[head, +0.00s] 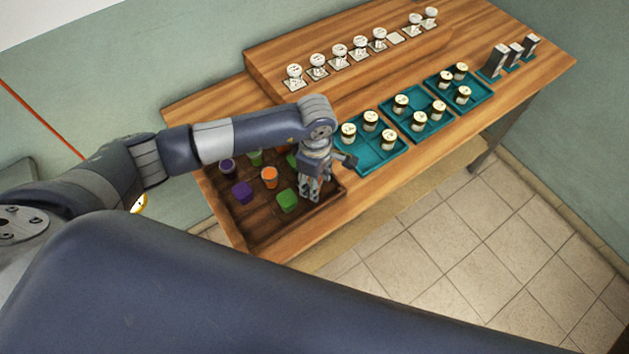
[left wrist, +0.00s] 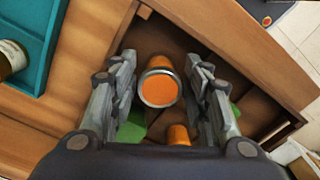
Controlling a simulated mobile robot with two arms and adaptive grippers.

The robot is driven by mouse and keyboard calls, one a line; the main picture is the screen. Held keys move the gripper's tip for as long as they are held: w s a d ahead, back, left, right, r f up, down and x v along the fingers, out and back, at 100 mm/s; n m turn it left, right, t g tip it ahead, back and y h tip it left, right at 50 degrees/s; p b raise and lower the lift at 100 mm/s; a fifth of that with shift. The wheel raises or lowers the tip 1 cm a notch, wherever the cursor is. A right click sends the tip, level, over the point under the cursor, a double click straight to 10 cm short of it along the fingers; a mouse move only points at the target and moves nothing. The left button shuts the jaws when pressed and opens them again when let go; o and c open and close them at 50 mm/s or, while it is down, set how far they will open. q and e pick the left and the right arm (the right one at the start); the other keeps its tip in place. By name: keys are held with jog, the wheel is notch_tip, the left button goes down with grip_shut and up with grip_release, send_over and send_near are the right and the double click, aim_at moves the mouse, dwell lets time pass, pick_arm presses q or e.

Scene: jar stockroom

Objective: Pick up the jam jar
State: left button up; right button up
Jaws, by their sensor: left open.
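In the left wrist view an orange jar with a silvery rim (left wrist: 159,87) stands between the fingers of my left gripper (left wrist: 161,68). The fingers are open, with a gap showing on both sides of the jar. In the head view my left gripper (head: 312,190) points down over the right part of a dark wooden tray (head: 245,236), and it hides that jar. Another orange jar (head: 269,178) stands in the tray left of the gripper. A green jar (head: 287,201) and purple jars (head: 242,192) are near it. My right gripper is not in view.
Teal trays (head: 380,158) with several white-lidded jars stand right of the dark tray. A raised shelf (head: 345,78) at the back holds a row of small jars on cards. Dark upright blocks (head: 498,60) stand at the far right. Tiled floor lies in front of the table.

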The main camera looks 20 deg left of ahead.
pick_arm(q)
jog(key=c, duration=0.9)
